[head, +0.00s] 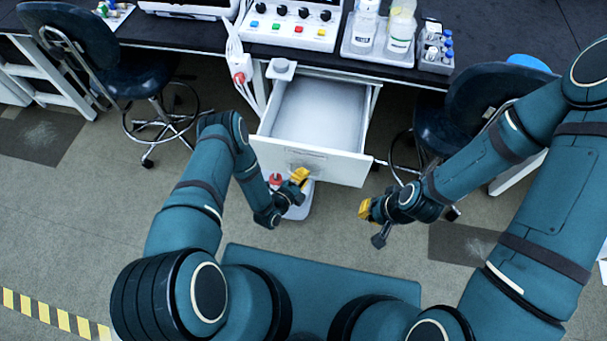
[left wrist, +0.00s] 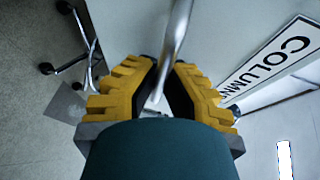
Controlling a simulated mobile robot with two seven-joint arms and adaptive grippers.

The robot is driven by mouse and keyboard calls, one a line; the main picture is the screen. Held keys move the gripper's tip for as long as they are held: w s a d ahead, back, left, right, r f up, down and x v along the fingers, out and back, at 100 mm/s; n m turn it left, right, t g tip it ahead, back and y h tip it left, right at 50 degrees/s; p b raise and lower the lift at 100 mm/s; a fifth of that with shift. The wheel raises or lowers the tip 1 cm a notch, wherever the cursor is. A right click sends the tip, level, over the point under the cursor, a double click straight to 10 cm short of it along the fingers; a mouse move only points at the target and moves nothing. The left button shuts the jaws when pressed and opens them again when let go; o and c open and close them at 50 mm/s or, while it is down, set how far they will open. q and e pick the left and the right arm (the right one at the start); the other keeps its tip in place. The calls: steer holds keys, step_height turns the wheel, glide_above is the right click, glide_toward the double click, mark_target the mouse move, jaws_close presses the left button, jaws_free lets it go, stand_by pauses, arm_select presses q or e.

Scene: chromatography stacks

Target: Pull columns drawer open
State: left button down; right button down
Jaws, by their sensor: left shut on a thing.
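The columns drawer (head: 318,112) is pulled out from under the bench, and its white inside shows from above in the head view. The handle runs between the fingers in the left wrist view. My right gripper (head: 366,209) is apart from the drawer, to its right; its finger gap is not clear.
The dark bench (head: 190,35) holds a control box (head: 290,22), bottles (head: 401,30) in a tray and a vial rack (head: 435,48). Stools stand at left (head: 80,45) and right (head: 480,98) of the drawer. A container with a red cap (head: 275,180) is below the drawer front.

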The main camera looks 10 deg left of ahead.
arm_select(q)
steer(key=shift+s+d, duration=0.1)
stand_by(0.3)
steer(key=c, duration=1)
jaws_free()
steer(key=shift+c, duration=0.2)
steer(key=v, duration=1.2)
steer(key=shift+r, duration=0.1)
